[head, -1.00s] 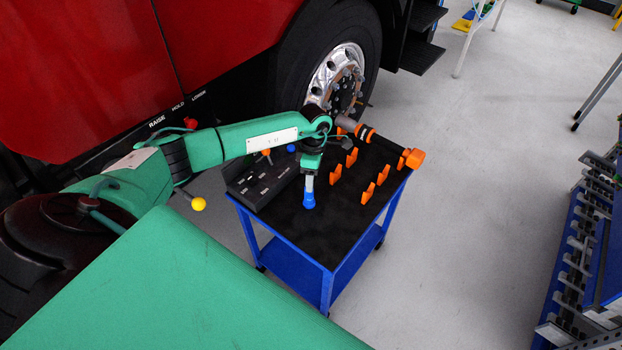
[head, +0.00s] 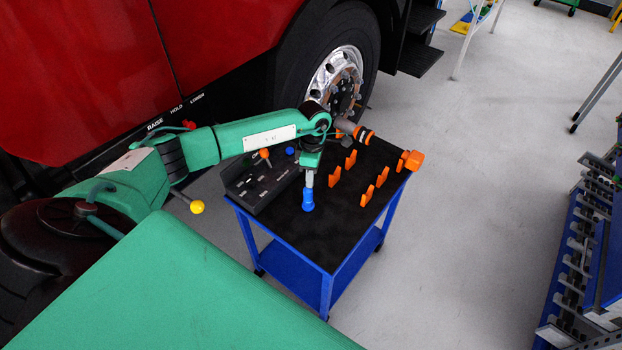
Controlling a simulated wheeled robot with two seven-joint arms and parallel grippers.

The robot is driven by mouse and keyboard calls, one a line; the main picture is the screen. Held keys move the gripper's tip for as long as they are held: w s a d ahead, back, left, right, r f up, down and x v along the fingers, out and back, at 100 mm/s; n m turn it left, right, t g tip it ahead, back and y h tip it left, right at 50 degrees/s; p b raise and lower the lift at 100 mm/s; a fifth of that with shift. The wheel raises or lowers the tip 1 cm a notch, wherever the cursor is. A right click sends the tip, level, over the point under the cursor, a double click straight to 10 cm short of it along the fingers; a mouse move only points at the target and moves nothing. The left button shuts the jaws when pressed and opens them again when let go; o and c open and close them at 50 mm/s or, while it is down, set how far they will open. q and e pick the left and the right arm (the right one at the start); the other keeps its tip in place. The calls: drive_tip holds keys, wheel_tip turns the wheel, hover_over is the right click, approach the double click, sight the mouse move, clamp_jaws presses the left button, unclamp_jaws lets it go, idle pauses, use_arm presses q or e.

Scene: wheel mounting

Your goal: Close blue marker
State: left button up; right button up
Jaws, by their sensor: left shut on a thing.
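My left gripper (head: 309,171) points down over the black top of a blue trolley (head: 330,244). It is shut on a small upright thing with a pale upper part and a blue lower end, which looks like the blue marker (head: 308,200). The blue end is at or just above the trolley top; I cannot tell if it touches. Whether the blue end is a cap fully on the marker is too small to tell. The fingertips are small and partly merge with the pale part. My right gripper is not in view.
A dark box (head: 262,186) with an orange knob (head: 265,154) and a blue ball (head: 289,151) stands left of the marker. The truck wheel (head: 335,75) is behind. The trolley's front top is clear.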

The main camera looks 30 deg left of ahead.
use_arm(q)
wheel_tip(320, 180, up, 18)
drive_tip(key=b, duration=0.4)
drive_tip(key=shift+r, duration=0.25)
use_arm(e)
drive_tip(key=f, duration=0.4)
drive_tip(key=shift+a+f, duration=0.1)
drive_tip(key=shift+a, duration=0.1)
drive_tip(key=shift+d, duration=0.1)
use_arm(q)
drive_tip(key=s+d+f+m+y, duration=0.1)
drive_tip(key=s+d+f+m, duration=0.2)
drive_tip(key=s+d+m, duration=0.3)
drive_tip(key=s+d+f+m+t+y, duration=0.1)
drive_tip(key=s+d+f+m, duration=0.3)
drive_tip(key=m, duration=1.2)
drive_tip(key=s+d, duration=0.3)
drive_tip(key=d, duration=0.2)
drive_tip(key=shift+s+f, duration=0.2)
drive_tip(key=shift+s, duration=0.1)
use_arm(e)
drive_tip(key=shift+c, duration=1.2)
